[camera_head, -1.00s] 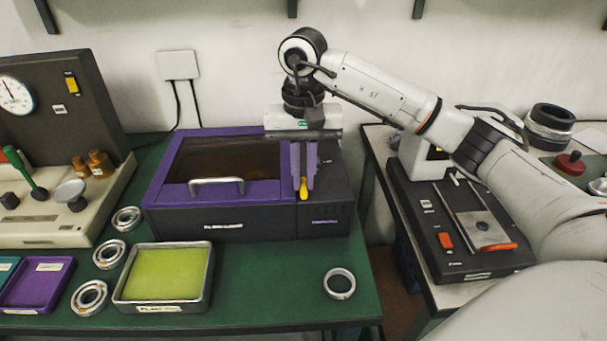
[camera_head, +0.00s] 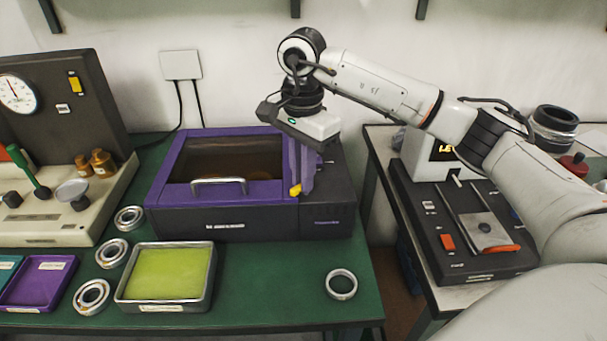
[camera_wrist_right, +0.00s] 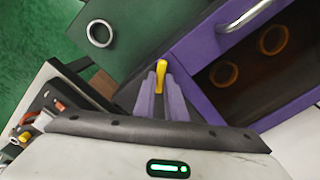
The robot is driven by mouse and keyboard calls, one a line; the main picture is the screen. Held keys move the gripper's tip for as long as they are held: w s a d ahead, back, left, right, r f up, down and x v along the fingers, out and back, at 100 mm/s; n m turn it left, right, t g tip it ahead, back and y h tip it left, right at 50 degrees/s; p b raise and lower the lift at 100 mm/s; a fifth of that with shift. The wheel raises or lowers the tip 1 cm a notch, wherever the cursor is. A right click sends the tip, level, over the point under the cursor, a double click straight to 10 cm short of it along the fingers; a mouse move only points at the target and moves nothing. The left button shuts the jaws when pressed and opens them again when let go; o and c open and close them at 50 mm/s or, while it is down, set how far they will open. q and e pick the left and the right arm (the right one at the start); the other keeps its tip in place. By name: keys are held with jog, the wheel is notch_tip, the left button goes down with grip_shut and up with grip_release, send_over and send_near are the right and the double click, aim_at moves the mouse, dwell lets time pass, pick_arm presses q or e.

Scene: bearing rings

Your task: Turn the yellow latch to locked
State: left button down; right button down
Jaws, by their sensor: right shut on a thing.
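The yellow latch (camera_head: 296,190) sits on top of the purple and black box (camera_head: 222,222), at the right end of its windowed lid. Only its yellow tip shows in the head view, angled toward the lower left. My right gripper (camera_head: 302,186) points down with its purple fingers shut on the latch. In the right wrist view the latch (camera_wrist_right: 160,75) stands out between and beyond the two fingertips (camera_wrist_right: 161,82). The rest of the latch is hidden by the fingers. My left gripper is not in view.
The lid's silver handle (camera_head: 219,187) is left of the latch. A tray with a yellow-green pad (camera_head: 165,303) and several bearing rings, one at right (camera_head: 341,284), lie on the green table. A black device (camera_head: 470,235) stands on the right bench.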

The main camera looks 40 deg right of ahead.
jog(key=m, duration=0.4)
jog(key=shift+w+m, duration=0.15)
jog(key=shift+m, duration=0.15)
jog(key=shift+w+m, duration=0.15)
jog(key=shift+m, duration=1.55)
jog(key=shift+d+m, duration=0.1)
jog(key=shift+m, duration=0.2)
jog(key=c, duration=1.8)
grip_release()
jog(key=shift+r, duration=0.15)
notch_tip(320, 180, up, 10)
